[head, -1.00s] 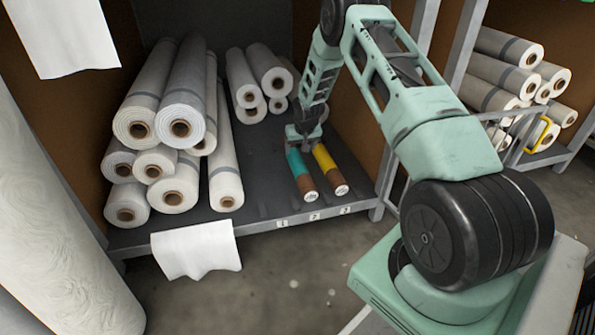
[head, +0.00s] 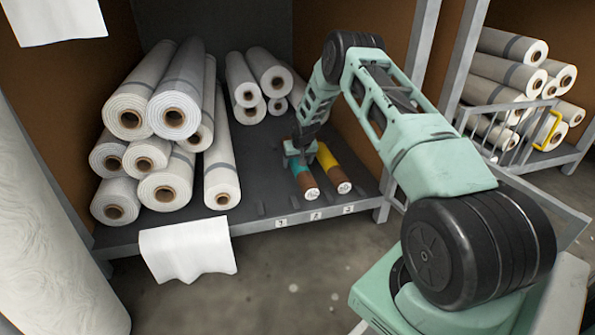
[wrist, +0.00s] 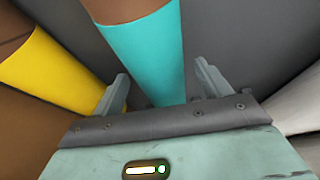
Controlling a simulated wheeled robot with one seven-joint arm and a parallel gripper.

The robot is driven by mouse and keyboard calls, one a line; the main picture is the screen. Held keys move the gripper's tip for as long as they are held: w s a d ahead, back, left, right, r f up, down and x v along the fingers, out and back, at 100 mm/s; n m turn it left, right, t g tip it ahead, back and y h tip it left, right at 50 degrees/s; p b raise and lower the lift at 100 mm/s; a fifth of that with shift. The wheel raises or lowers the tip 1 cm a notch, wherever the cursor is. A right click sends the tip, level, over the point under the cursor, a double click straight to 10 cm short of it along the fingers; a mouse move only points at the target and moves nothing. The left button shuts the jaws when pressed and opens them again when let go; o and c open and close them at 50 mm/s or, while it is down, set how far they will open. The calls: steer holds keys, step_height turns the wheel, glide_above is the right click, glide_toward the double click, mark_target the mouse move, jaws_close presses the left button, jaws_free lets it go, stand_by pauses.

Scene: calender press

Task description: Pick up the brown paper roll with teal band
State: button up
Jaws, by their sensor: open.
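The brown paper roll with teal band (head: 306,184) lies on the shelf in the head view, its near end toward the shelf's front edge. In the wrist view its teal band (wrist: 150,50) runs between the two fingers of my gripper (wrist: 163,88). The fingers are open, one on each side of the band, with a visible gap on at least the right. In the head view my gripper (head: 299,155) is over the far part of the roll and hides some of it.
White rolls (head: 165,120) are stacked on the left and at the back.

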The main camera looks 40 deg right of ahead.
steer(key=shift+w+d+f, duration=0.1)
steer(key=shift+w+f, duration=0.05)
steer(key=shift+f, duration=0.35)
steer(key=shift+c, duration=0.3)
steer(key=c, duration=1)
steer(key=shift+r, duration=0.1)
steer(key=c, duration=0.3)
steer(key=shift+r, duration=0.1)
